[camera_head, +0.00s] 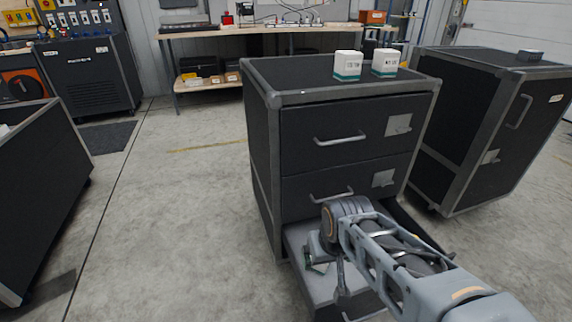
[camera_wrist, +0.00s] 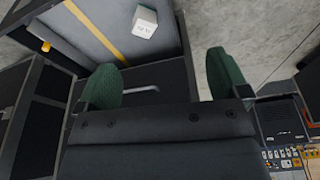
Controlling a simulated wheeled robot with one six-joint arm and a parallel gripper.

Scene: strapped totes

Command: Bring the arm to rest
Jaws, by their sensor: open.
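My gripper (camera_head: 318,266) is at the open bottom drawer (camera_head: 296,240) of the dark cabinet in the head view, partly hidden by my own wrist. In the wrist view my gripper (camera_wrist: 165,78) shows two green-padded fingers wide apart, with nothing between them. My arm reaches in from the lower right of the head view and is bent down at the wrist. A white box (camera_wrist: 145,21) lies on a grey surface with a yellow strip, beyond the fingers and apart from them.
Two white and green boxes (camera_head: 347,66) (camera_head: 385,63) stand on the cabinet top (camera_head: 290,74). A second dark cabinet (camera_head: 475,120) stands to the right. A workbench (camera_head: 215,33) is behind. Bare floor (camera_head: 180,190) lies open to the left.

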